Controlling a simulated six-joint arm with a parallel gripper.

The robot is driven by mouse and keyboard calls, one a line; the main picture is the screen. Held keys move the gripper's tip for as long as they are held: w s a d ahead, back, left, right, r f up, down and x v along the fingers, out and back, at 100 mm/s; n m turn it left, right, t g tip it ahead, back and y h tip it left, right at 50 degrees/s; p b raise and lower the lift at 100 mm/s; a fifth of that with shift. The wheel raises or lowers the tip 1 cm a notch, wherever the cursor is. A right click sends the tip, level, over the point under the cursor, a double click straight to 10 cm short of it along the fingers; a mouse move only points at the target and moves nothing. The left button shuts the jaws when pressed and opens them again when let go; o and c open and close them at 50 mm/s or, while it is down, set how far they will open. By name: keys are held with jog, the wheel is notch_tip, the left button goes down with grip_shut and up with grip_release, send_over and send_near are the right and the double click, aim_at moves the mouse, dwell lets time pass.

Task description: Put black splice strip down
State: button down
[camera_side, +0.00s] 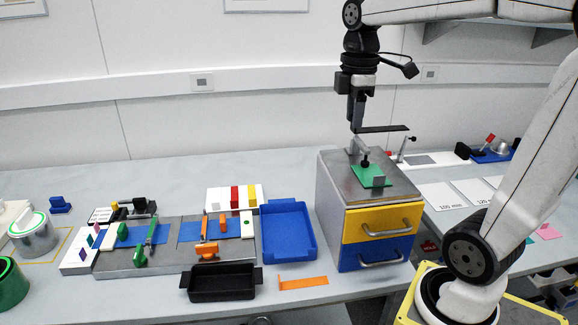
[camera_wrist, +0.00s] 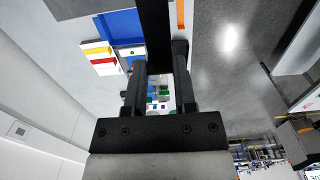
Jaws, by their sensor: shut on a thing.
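The black splice strip (camera_side: 385,129) is a thin, dark, flat bar, held roughly level in the air above the drawer cabinet (camera_side: 330,190). My gripper (camera_side: 356,128) is shut on it near its left end, and the strip reaches out to the right. In the wrist view the strip (camera_wrist: 154,30) runs up from between the two fingers of my gripper (camera_wrist: 160,60) to the top edge. A gap shows between the strip and the cabinet top below.
A metal fitting with a black knob (camera_side: 364,160) and a green plate (camera_side: 372,176) stand on the cabinet top. A blue tray (camera_side: 288,258), a black bin (camera_side: 222,294) and a grey fixture board (camera_side: 172,262) lie to the left.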

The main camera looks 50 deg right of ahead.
jog(key=w+a, duration=0.4)
jog(key=a, duration=0.8)
jog(key=w+a, duration=0.4)
jog(key=a, duration=0.8)
notch_tip(320, 180, down, 23)
jog(key=shift+w+r, duration=0.15)
send_over(195, 267)
jog(key=s+a, duration=0.2)
jog(key=s, duration=0.3)
jog(key=f, duration=0.8)
jog(key=shift+w+f, duration=0.2)
jog(key=shift+w+a+f, duration=0.15)
jog(key=shift+w+f, duration=0.25)
jog(key=shift+f, duration=0.05)
